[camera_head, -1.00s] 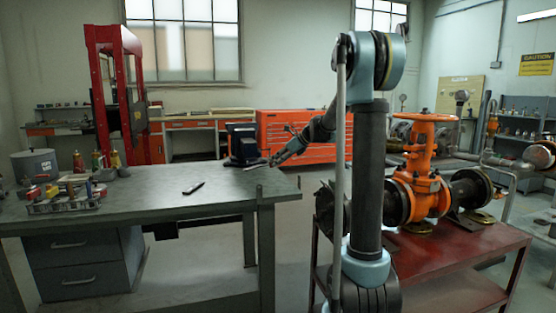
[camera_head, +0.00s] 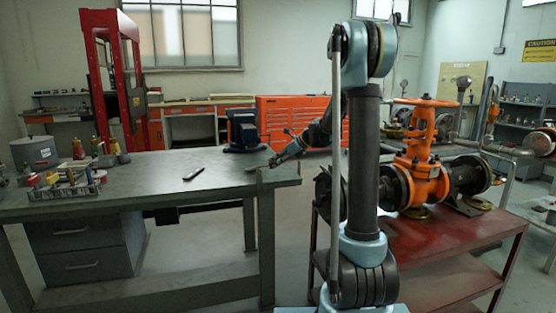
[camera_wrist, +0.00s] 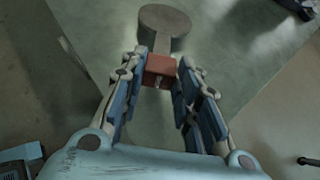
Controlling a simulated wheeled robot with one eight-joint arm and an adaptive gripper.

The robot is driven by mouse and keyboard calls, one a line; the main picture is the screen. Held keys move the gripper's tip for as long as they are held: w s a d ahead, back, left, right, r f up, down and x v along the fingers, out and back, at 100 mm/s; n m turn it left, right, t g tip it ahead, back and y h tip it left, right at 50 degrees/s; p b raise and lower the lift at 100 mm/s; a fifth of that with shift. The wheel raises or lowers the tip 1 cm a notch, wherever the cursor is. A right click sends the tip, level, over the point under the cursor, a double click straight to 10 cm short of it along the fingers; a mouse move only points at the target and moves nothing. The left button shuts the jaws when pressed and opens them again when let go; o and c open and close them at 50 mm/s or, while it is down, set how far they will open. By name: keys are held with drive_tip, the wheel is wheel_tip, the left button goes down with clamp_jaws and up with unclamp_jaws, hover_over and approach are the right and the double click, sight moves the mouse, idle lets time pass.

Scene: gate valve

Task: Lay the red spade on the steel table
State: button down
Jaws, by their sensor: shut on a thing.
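The spade has a grey round disc (camera_wrist: 165,24) on a short neck and a red block-shaped handle (camera_wrist: 160,66). My gripper (camera_wrist: 160,82) is shut on the red handle in the wrist view, with a finger on each side and the disc pointing away. In the head view my gripper (camera_head: 274,162) is at the right end of the steel table (camera_head: 140,180), near its corner. The disc shows there only as a thin pale strip (camera_head: 256,168), roughly flat, over or at the tabletop. I cannot tell whether it touches. The spade's red part is not clear in the head view.
A dark vise (camera_head: 243,132) stands behind my gripper at the table's far edge. A dark pen-like tool (camera_head: 194,174) lies mid-table, and a tool rack (camera_head: 66,188) stands at left. Bare tabletop lies between. The orange gate valve (camera_head: 420,165) stands on a red cart at right.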

drive_tip(key=shift+f, duration=0.2)
drive_tip(key=c, duration=1.1)
unclamp_jaws()
drive_tip(key=v, duration=1.2)
drive_tip(key=shift+f, duration=0.1)
drive_tip(key=shift+s, duration=0.1)
